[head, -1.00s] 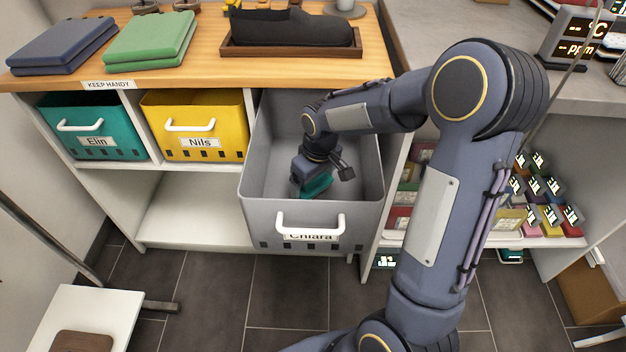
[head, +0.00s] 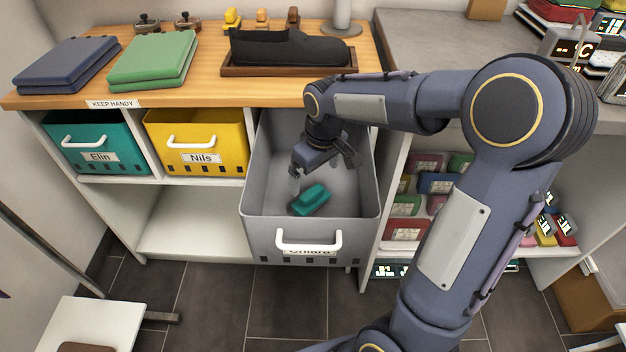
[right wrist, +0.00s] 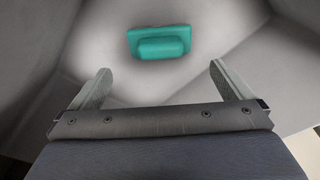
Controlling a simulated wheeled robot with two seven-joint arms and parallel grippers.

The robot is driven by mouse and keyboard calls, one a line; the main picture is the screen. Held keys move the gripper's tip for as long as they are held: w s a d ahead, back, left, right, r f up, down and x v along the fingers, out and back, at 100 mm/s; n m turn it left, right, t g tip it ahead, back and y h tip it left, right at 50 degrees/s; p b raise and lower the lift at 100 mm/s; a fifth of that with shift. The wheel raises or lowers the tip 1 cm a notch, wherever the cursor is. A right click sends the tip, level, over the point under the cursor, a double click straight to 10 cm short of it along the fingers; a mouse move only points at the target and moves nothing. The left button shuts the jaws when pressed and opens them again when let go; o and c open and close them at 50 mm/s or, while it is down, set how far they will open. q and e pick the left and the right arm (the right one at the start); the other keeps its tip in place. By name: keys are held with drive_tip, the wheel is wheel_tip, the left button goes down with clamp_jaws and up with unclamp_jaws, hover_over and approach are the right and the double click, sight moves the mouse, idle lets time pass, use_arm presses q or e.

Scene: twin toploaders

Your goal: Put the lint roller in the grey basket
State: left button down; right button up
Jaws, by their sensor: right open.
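The grey basket (head: 257,232), labelled Chiara, is pulled out of the shelf unit, with its open top facing up. A teal block-like thing (head: 313,199) with a smaller raised block on top lies on the basket's floor. It also shows in the right wrist view (right wrist: 160,42). I take it for the lint roller, but its shape does not make this certain. My right gripper (head: 322,176) is inside the basket above the teal thing, open, empty and apart from it. My left gripper is not in view.
A teal basket (head: 76,133) and a yellow basket (head: 190,130) sit in the shelf to the left. Folded cloths (head: 152,62) and a wooden tray (head: 290,69) with a black item stand on the wooden top. Shelves with small boxes (head: 404,229) are at the right.

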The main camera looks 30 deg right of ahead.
drive_tip(key=shift+s+r, duration=0.2)
drive_tip(key=shift+r, duration=1.05)
